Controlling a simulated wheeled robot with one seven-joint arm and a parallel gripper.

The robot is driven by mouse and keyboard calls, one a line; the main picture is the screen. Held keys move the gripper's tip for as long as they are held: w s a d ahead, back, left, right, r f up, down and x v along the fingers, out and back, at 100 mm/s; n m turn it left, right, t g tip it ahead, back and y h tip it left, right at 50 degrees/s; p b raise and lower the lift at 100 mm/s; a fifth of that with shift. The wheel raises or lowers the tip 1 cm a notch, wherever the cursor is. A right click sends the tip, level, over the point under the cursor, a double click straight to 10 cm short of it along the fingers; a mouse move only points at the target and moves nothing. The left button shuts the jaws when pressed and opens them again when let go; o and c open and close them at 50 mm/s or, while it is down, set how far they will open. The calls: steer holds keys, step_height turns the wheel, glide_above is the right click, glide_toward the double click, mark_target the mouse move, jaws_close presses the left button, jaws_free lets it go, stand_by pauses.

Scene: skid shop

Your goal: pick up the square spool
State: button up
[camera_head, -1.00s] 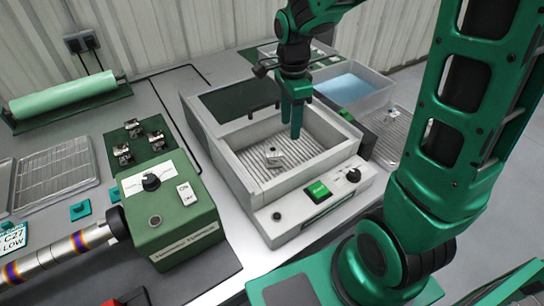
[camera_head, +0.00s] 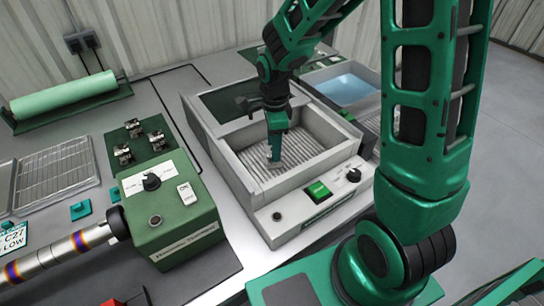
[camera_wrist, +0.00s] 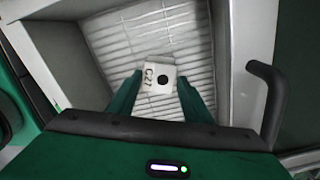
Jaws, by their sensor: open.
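The square spool (camera_wrist: 153,88) is a small whitish block with a round dark hole and dark lettering that looks like "C27". It lies on the ribbed floor of the grey open-topped basin (camera_head: 248,178). In the wrist view my gripper (camera_wrist: 160,77) is open, with one green finger on each side of the spool. I cannot tell whether either finger touches it. In the head view my gripper (camera_head: 275,157) points down into the basin, with its fingertips low near the floor. There it hides most of the spool.
A green button (camera_head: 318,191) and a knob are on the basin's front. A green control box (camera_head: 172,222) stands to the left, with metal parts on a green mat (camera_head: 141,146) behind. A tub of blue liquid (camera_head: 345,88) is behind right.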

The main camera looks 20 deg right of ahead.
mark_target(270, 164)
steer(key=shift+a+f, duration=0.15)
steer(key=shift+f, duration=1.35)
steer(key=c, duration=1)
